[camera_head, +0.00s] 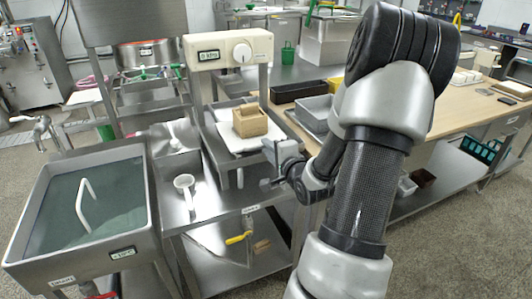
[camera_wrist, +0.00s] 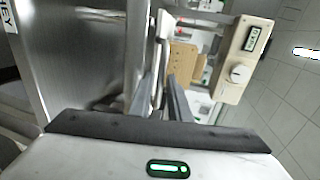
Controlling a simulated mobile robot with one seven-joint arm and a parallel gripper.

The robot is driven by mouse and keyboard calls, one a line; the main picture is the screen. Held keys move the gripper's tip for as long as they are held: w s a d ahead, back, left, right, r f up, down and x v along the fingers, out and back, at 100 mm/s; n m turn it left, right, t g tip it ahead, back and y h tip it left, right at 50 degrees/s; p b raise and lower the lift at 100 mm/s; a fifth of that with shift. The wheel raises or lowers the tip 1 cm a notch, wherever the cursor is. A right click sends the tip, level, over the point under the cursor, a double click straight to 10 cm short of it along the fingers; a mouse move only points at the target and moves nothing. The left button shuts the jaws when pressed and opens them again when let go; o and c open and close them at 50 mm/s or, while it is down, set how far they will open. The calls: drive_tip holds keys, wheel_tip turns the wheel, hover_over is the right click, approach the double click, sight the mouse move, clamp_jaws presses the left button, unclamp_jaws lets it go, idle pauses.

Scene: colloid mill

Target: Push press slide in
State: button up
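The press has a beige head (camera_head: 229,50) with a small display and a round knob, above a metal frame. Its slide (camera_head: 225,139) carries a white sheet with a wooden box (camera_head: 250,121) on it. The box (camera_wrist: 183,62) and the beige head (camera_wrist: 243,62) also show in the wrist view. My gripper (camera_head: 270,163) is at the slide's front right, low beside its edge. In the wrist view its two fingers (camera_wrist: 163,95) stand apart with a gap. A metal edge shows beyond the gap; I cannot tell whether the fingers touch it.
A steel sink (camera_head: 85,210) with a white handle stands at the left. A white ladle-like tool (camera_head: 185,186) lies on the steel bench. A wooden table (camera_head: 400,125) with grey trays (camera_head: 315,112) is at the right. A yellow-handled tool (camera_head: 238,238) lies on the lower shelf.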

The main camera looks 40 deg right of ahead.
drive_tip(key=shift+x, duration=1)
